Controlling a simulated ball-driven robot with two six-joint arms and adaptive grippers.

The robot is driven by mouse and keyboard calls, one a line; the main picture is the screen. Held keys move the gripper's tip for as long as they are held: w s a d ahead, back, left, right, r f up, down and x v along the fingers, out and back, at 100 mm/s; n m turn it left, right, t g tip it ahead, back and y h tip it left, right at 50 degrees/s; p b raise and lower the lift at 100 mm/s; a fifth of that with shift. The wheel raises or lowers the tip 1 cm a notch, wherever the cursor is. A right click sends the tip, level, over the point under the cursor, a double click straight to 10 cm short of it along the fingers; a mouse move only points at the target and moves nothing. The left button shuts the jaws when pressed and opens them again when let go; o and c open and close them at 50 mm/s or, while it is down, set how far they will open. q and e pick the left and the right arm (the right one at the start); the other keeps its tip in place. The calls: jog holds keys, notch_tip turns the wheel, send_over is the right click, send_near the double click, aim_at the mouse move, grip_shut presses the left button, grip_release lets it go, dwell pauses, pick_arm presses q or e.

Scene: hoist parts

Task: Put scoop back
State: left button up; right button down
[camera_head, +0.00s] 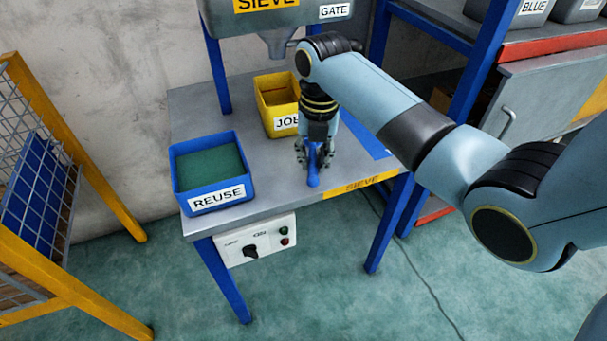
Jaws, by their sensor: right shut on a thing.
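The scoop (313,180) is blue, and its handle end shows at the front of the grey sieve table (270,207). My right gripper (315,163) points down over the table and is shut on the scoop. The gripper and arm hide part of the scoop, and I cannot tell whether it touches the table top. A flat blue patch (372,142) lies on the table just right of the gripper, partly hidden by my arm. My left gripper is not in view.
A blue REUSE bin (217,197) with green contents stands left on the table. A yellow JOB bin (270,122) stands behind the gripper. The grey sieve hopper (240,20) hangs above. Blue table legs and a yellow mesh frame (105,200) bound the area.

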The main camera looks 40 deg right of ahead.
aim_at(304, 183)
jog(key=shift+w+a+f, duration=0.25)
jog(key=shift+w+f, duration=0.2)
jog(key=shift+w, duration=0.2)
jog(key=shift+w+a+f, duration=0.1)
jog(key=shift+w+f, duration=0.05)
jog(key=shift+w, duration=0.05)
jog(key=shift+w+f, duration=0.1)
jog(key=shift+f, duration=0.2)
notch_tip(304, 183, down, 3)
jog(key=shift+f+b, duration=0.2)
jog(key=shift+b, duration=0.4)
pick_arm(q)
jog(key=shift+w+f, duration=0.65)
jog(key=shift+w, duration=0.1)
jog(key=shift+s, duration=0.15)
pick_arm(e)
jog(key=c, duration=1.3)
grip_release()
jog(key=shift+f, duration=0.1)
